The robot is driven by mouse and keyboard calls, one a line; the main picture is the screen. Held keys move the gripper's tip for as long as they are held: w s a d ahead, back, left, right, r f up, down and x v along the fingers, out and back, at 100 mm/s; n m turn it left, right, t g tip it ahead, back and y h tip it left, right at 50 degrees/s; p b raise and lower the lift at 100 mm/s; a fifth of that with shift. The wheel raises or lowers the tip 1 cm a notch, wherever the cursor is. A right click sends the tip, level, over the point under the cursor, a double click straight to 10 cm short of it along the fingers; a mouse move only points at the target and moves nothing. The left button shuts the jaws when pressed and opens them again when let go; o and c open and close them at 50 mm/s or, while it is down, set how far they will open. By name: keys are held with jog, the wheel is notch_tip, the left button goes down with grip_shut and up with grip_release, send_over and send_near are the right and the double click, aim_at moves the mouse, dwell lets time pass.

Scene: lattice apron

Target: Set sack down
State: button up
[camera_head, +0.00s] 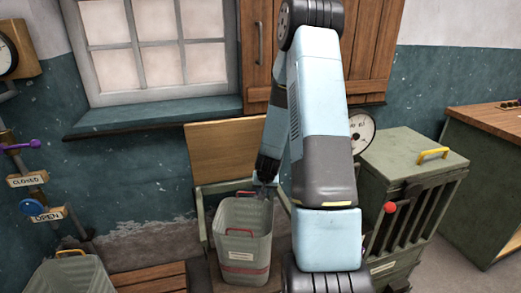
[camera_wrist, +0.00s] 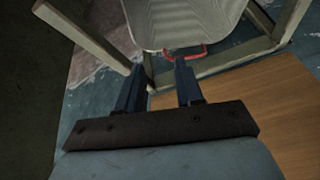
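I cannot make out a plainly cloth sack in either view. A pale grey body with a red handle shows at the top of the wrist view (camera_wrist: 185,22), probably the same container. My gripper (camera_head: 264,191) is at the container's back rim in the head view. In the wrist view my gripper (camera_wrist: 160,72) has its fingers apart with nothing held between them, the red handle just beyond the right fingertip.
A green slatted cabinet (camera_head: 402,150) with a yellow handle and a red knob stands right. A second grey-green container (camera_head: 75,277) is lower left, beside wooden slats (camera_head: 150,279). A wooden board (camera_head: 222,150) is behind, below the window sill. A wooden counter (camera_head: 485,165) is far right.

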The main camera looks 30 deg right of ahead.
jog(key=s+a+r+n+y, duration=0.15)
jog(key=s+a+r, duration=0.35)
jog(key=r, duration=0.8)
jog(key=s+a+r+n, duration=0.2)
jog(key=a+r, duration=0.5)
jog(key=r, duration=0.6)
jog(key=s+a+r, duration=0.1)
jog(key=s+r, duration=0.3)
jog(key=s, duration=0.3)
jog(key=s+a+r+n, duration=0.1)
jog(key=s+a+r, duration=0.1)
jog(key=s+r, duration=0.2)
jog(key=s+a+r+n, duration=0.1)
jog(key=s+r, duration=0.4)
jog(key=s, duration=0.6)
jog(key=shift+a+t, duration=0.4)
jog(key=shift+a, duration=0.15)
jog(key=shift+s, duration=0.15)
